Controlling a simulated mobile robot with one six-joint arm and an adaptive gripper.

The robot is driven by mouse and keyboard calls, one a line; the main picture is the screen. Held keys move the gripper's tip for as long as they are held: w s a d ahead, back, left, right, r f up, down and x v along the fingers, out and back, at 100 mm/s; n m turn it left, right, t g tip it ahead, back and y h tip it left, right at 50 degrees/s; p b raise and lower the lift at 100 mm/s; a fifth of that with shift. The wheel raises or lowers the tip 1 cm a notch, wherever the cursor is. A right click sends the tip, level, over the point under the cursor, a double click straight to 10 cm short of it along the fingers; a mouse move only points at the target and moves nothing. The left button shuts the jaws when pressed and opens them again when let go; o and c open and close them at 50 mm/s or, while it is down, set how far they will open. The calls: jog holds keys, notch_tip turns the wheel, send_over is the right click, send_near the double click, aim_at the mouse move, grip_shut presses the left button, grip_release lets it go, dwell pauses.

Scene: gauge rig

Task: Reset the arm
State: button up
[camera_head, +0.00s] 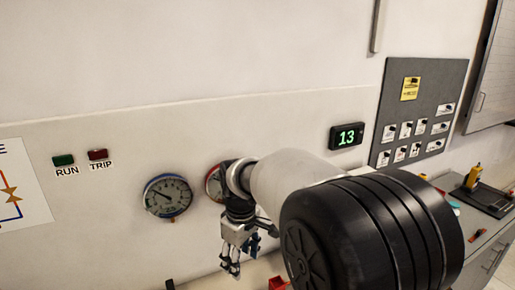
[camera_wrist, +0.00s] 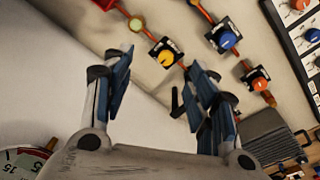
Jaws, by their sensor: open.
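My gripper (camera_head: 231,262) hangs below my wrist in the head view, in front of the wall near the gauges. In the wrist view its two blue-padded fingers (camera_wrist: 160,95) stand apart with nothing between them, so it is open and empty. My arm reaches across the right and middle of the head view and hides part of the wall.
A round gauge (camera_head: 167,196) is left of my gripper; a second gauge (camera_head: 213,184) is partly hidden behind my wrist. A display (camera_head: 347,135) reads 13. A grey board (camera_head: 425,90) holds several labels. The wrist view shows a yellow knob (camera_wrist: 166,58) and a blue knob (camera_wrist: 228,40).

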jog(key=s+d+r+m+t, duration=0.2)
jog(key=s+d+r+m, duration=0.3)
jog(key=s+d+r, duration=0.55)
jog(key=s+d+f+m, duration=0.2)
jog(key=s+d+m, duration=0.1)
jog(key=s, duration=0.5)
jog(key=s+d+f+m+t, duration=0.1)
jog(key=s+d+m, duration=0.2)
jog(key=s+d, duration=0.2)
jog(key=s, duration=0.3)
jog(key=shift+s+f+t+b, duration=0.3)
jog(key=shift+s+f, duration=0.05)
jog(key=shift+f, duration=0.05)
jog(key=shift+c, duration=0.4)
